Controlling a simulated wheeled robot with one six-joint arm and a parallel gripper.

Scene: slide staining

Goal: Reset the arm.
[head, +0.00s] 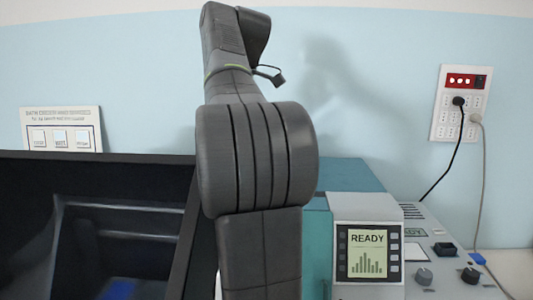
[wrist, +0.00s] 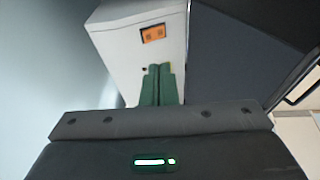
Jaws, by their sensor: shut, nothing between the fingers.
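My gripper (wrist: 159,68) shows in the wrist view as two green fingers side by side, shut and with nothing between them. It points toward a white box-shaped unit (wrist: 122,38) with a small orange panel (wrist: 154,34); I cannot tell how far apart they are. In the head view my grey arm (head: 258,155) stands upright in the middle of the picture. The gripper end does not show in the head view.
A machine with a "READY" screen (head: 367,254) and knobs stands at the right. A dark open-fronted cabinet (head: 100,177) is at the left. A wall socket panel (head: 455,118) has hanging cords. A label plate (head: 62,117) is on the left wall. The upper wall is clear.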

